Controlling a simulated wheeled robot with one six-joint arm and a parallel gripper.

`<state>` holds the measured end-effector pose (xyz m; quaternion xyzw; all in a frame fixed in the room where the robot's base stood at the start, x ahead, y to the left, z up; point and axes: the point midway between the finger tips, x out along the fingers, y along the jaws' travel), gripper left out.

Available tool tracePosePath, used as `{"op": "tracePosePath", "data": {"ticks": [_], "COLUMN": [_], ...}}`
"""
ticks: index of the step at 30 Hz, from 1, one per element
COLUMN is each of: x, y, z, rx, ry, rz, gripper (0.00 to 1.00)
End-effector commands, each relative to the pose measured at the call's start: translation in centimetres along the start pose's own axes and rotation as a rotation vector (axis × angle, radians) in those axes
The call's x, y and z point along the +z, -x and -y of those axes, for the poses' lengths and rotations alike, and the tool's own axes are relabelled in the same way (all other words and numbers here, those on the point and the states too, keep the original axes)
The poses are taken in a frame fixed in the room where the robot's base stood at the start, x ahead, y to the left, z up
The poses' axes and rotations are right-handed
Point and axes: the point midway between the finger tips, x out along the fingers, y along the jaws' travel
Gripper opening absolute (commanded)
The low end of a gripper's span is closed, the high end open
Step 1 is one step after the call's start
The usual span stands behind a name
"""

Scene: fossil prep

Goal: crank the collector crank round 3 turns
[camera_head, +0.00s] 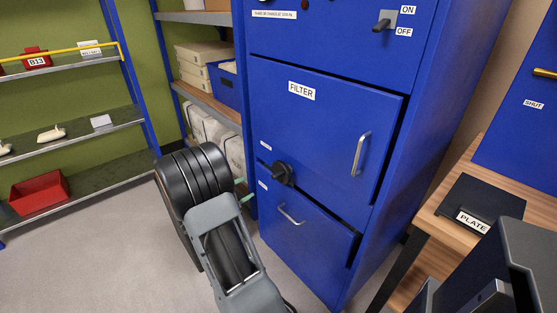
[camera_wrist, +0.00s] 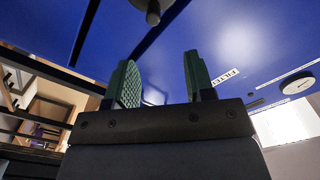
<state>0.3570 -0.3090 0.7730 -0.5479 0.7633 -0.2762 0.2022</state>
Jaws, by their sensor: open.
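The collector crank appears to be the black part (camera_head: 283,173) on the front of the blue cabinet, below the FILTER door and beside two small labels. My gripper (camera_head: 242,189) is to the left of it in the head view, apart from it. In the wrist view, my gripper (camera_wrist: 160,78) has its two green fingers spread with nothing between them. A dark rounded knob (camera_wrist: 153,14) shows at the top edge there, beyond the fingertips; I cannot tell for sure that it is the crank.
The blue cabinet (camera_head: 315,125) has a door handle (camera_head: 361,153) and a lower drawer handle (camera_head: 291,215) near the crank. A wooden table (camera_head: 440,225) with a black plate (camera_head: 481,205) stands right. Shelves (camera_head: 75,153) stand left. Grey floor (camera_head: 110,260) is clear at lower left.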

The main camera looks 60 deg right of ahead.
Motion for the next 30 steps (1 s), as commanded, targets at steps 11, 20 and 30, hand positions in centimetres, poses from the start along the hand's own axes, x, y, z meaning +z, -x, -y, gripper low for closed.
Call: {"op": "tracePosePath", "data": {"ticks": [11, 20, 30], "x": [0.5, 0.5, 0.4], "y": [-0.1, -1.4, -7.7], "z": [-1.0, -1.1, -1.1], "rx": [-0.003, 0.001, 0.003], "ry": [0.847, 1.002, 1.000], "rz": [-0.005, -0.006, -0.007], "gripper": [0.49, 0.49, 0.49]}}
